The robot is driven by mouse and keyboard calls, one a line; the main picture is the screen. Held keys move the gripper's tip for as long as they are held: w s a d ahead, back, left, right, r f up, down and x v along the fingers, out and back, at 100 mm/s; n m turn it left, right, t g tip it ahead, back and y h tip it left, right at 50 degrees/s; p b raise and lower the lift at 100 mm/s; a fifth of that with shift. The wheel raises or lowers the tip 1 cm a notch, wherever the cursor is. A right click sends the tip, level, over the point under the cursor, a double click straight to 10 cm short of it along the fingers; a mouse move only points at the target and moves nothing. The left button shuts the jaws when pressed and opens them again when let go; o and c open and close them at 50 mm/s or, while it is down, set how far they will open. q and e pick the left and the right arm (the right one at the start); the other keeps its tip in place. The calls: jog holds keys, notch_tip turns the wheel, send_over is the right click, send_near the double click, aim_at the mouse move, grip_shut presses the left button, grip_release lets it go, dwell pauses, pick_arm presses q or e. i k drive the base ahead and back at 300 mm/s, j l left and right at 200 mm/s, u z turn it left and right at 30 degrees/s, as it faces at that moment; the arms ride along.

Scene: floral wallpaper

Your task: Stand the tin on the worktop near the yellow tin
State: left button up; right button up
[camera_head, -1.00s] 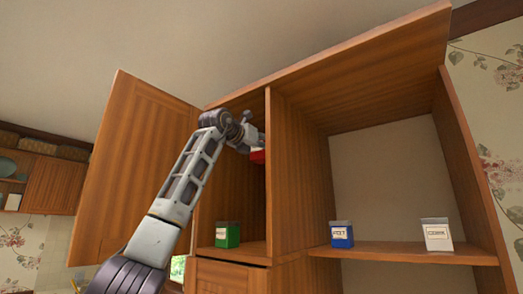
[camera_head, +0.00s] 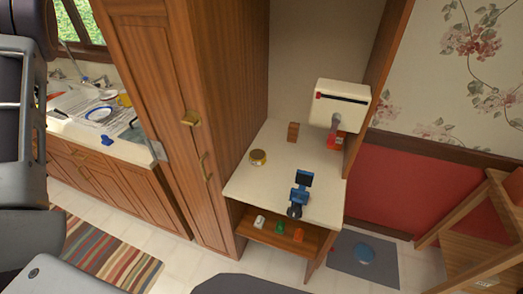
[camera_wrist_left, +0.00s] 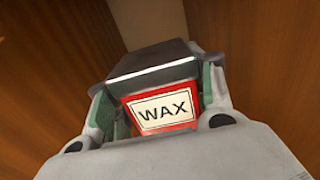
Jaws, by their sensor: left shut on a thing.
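My left gripper (camera_wrist_left: 160,92) is shut on a red tin (camera_wrist_left: 187,122) with a dark lid and a white label reading WAX, in the left wrist view. Brown wood surrounds it there. The head view shows neither this gripper nor the red tin, only grey parts of my own arm at the left. My right gripper is not in view.
On the worktop are a small brown block (camera_head: 293,132), a blue device (camera_head: 300,192) at the front and a white box-like appliance (camera_head: 338,103) at the back right. A tall wooden cupboard (camera_head: 170,90) borders the left. Bare worktop lies around the yellow tin.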

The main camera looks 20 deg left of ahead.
aim_at(267, 179)
jog(key=k, duration=0.95)
